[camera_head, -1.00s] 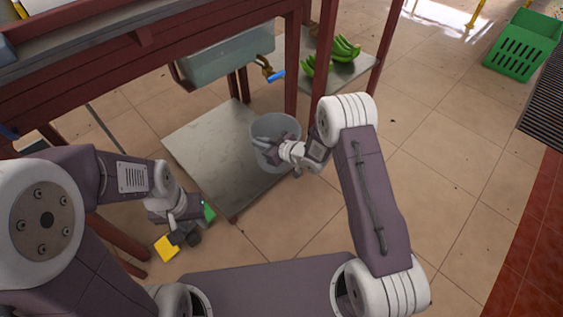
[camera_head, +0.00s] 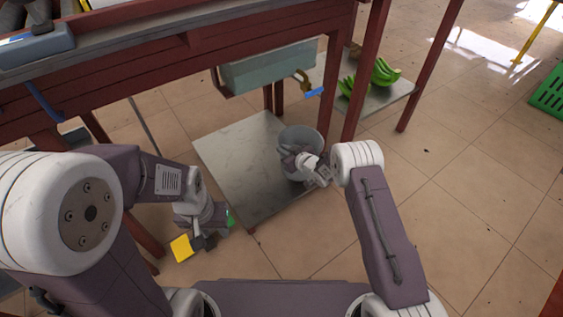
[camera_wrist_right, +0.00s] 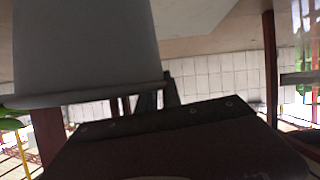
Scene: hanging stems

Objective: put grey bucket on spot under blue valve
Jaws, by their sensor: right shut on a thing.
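The grey bucket (camera_head: 303,134) is upright at the right part of the low stone shelf (camera_head: 238,165) under the table. It stands below and slightly left of the blue valve (camera_head: 314,92) in the picture. Whether its bottom touches the shelf cannot be told. My right gripper (camera_head: 288,156) is shut on the bucket at its near side. In the right wrist view the bucket's wall (camera_wrist_right: 85,45) and rim fill the upper left.
A translucent tank (camera_head: 268,68) carries the valve under the tabletop. A red table leg (camera_head: 364,75) stands just right of the bucket. Green bananas (camera_head: 384,73) lie on a side shelf. A green crate (camera_head: 549,93) is at the far right. Floor at right is open.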

